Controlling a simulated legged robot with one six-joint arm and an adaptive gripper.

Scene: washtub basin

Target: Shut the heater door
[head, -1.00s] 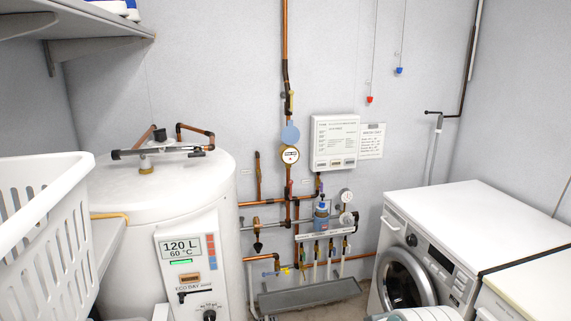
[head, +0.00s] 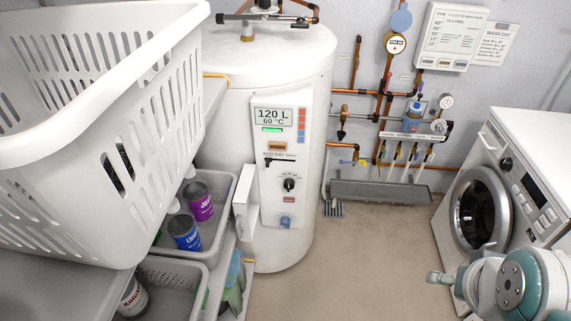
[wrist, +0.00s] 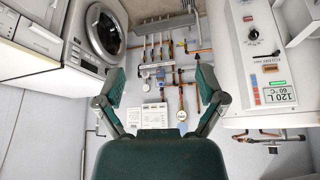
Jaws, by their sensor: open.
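The heater (head: 222,110) is a tall white cylinder with a control panel (head: 262,147) on its front, reading 120 L and 60 °C. Its small white door (head: 246,203) stands open at the panel's lower left, swung out toward me. The uncovered lower panel shows a dark knob and a blue part. In the wrist view, the picture is turned over; the heater panel (wrist: 243,50) is at the upper right and a white piece that looks like the door (wrist: 298,18) is beyond it. My gripper (wrist: 161,84) is open and empty, apart from the heater.
A white laundry basket (head: 165,120) stands at the left, above shelf bins (head: 222,212) with bottles near the door. A washing machine (head: 513,190) is at the right. Copper pipes (head: 378,110) line the back wall. The floor (head: 360,250) between is clear.

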